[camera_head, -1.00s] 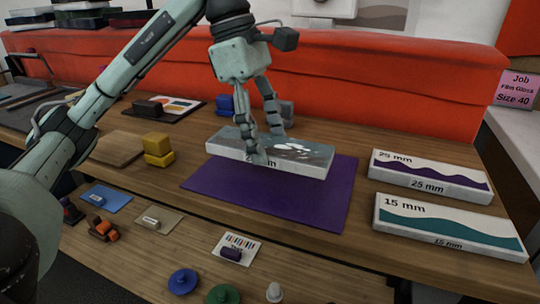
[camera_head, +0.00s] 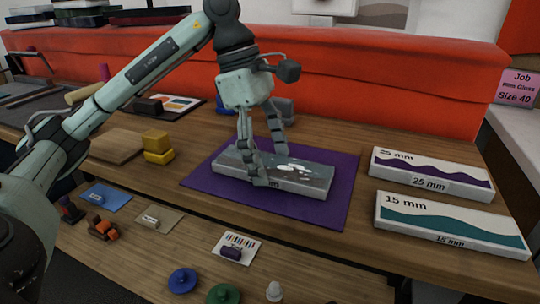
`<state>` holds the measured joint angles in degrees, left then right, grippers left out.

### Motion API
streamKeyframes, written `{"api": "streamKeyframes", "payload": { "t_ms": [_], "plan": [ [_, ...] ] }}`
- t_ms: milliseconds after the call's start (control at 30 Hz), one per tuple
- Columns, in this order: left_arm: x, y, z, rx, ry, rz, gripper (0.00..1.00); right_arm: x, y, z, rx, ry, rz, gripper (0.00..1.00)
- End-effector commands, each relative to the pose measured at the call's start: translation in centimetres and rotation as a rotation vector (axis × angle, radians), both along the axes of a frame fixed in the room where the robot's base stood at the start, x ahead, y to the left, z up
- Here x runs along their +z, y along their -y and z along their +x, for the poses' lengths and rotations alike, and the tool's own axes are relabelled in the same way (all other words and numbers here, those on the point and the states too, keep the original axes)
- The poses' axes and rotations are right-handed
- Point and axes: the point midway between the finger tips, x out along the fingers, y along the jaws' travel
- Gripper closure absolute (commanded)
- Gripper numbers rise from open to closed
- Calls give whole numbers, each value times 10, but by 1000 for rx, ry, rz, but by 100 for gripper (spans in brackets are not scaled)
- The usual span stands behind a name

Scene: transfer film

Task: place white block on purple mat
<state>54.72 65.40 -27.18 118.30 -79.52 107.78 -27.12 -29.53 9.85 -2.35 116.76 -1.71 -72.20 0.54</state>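The white block (camera_head: 310,188), with a grey picture with white spots on its top, lies flat over the purple mat (camera_head: 335,215) and looks to be resting on it. The mat shows on all sides of the block. My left gripper (camera_head: 270,167) comes down from above with one finger at the block's near side and the other at its far side. It is shut on the block and hides part of its top and front label. My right gripper is not in view.
Two white blocks marked 25 mm (camera_head: 430,173) and 15 mm (camera_head: 450,225) lie right of the mat. Yellow blocks (camera_head: 157,148) and a wooden board (camera_head: 117,146) are to the left. A red padded barrier (camera_head: 400,80) runs behind. Small items sit on the lower front shelf.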

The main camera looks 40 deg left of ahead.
Motion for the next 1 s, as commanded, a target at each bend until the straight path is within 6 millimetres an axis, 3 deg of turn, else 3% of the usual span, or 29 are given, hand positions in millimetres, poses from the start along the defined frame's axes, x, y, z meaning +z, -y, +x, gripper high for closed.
{"api": "streamKeyframes", "payload": {
  "t_ms": [467,767,833,1000],
  "plan": [
    [9,-2,0,2,3,0,20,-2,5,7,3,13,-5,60],
    [74,-20,-4,2,5,0,20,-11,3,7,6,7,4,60],
    [90,-25,-5,4,5,1,20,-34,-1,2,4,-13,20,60],
    [109,-31,-7,1,2,1,20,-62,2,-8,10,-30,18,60]
  ]
}}
